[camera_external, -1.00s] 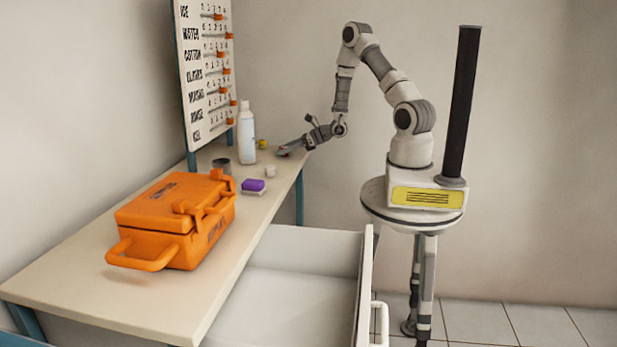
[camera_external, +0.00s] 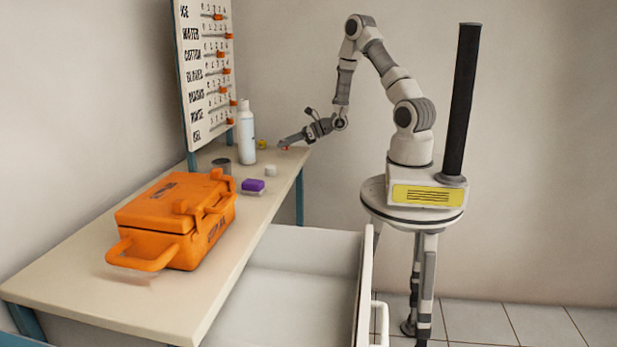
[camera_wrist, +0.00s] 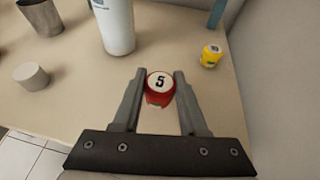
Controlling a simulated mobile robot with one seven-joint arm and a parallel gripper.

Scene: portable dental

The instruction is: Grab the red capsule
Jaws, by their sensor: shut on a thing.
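The red capsule (camera_wrist: 160,88), with a white top marked 5, sits between the two fingertips of my gripper (camera_wrist: 159,92) in the wrist view. Both fingers touch its sides, so my gripper is shut on it. In the external view my gripper (camera_external: 284,145) is at the far right end of the table, and a small bit of red shows at its tip. It appears slightly above the tabletop.
A yellow capsule (camera_wrist: 211,55), a white bottle (camera_external: 246,133), a white cylinder (camera_external: 270,170), a grey metal cup (camera_external: 221,166) and a purple-topped block (camera_external: 253,185) stand nearby. An orange case (camera_external: 180,220) fills the table's nearer part. An open drawer (camera_external: 290,290) juts out below.

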